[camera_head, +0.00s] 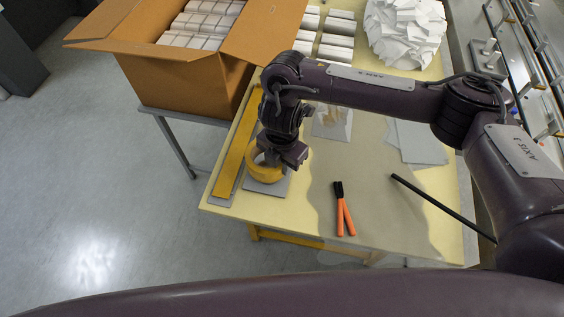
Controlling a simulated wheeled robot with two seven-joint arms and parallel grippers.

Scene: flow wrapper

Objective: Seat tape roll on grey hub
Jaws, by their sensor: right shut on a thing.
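A yellow tape roll (265,175) is near the left front part of the table. My right gripper (277,158) reaches down over it and is shut on its upper right edge, covering part of it. A grey plate (281,189) shows just under and to the right of the roll. I cannot make out the grey hub itself; it may be hidden by the roll or gripper, and whether the roll sits on it or hangs above I cannot tell. My left gripper is not in view.
On the pale yellow table (300,215) lie orange-handled pliers (344,212), a black rod (430,200), grey sheets (418,145) and a long yellow bar (236,150). An open cardboard box (180,85) stands behind left. A pile of white packets (405,30) lies at the back.

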